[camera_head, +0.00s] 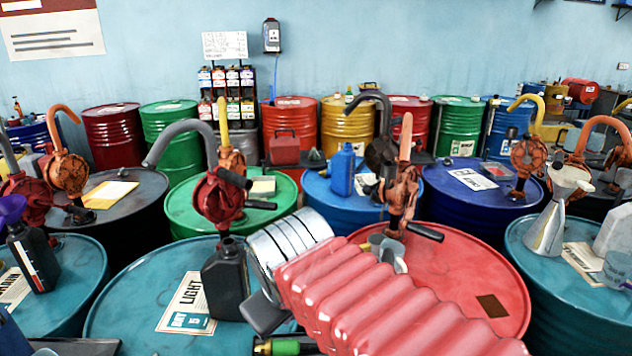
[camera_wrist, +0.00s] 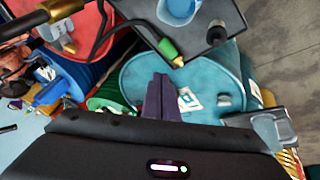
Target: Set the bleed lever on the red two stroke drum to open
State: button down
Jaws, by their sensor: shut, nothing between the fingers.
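A red drum (camera_head: 455,265) stands right of centre in the head view, its lid partly hidden by my pink bellows arm. A rust-orange hand pump (camera_head: 403,190) with a black-gripped handle (camera_head: 425,232) rises from its far side. I cannot make out a bleed lever or its setting, nor read any two stroke label. A red drum top (camera_wrist: 80,30) shows at upper left in the wrist view. My gripper (camera_wrist: 160,98) is shut and empty, its dark fingers pointing over a teal drum (camera_wrist: 215,72), apart from the red one. Its fingertips are not distinguishable in the head view.
A teal drum (camera_head: 130,300) with a LIGHT label and a black bottle (camera_head: 225,285) stands left of the red drum. Another teal drum (camera_head: 550,290) carries a metal jug (camera_head: 548,220). A dark tray (camera_wrist: 205,25) and hose with a green fitting (camera_wrist: 168,48) are near my gripper.

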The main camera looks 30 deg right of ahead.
jog(key=s+a+f+m+y, duration=0.2)
jog(key=s+a+f, duration=0.1)
jog(key=s+a, duration=0.1)
jog(key=shift+s+a, duration=0.35)
jog(key=shift+a, duration=0.45)
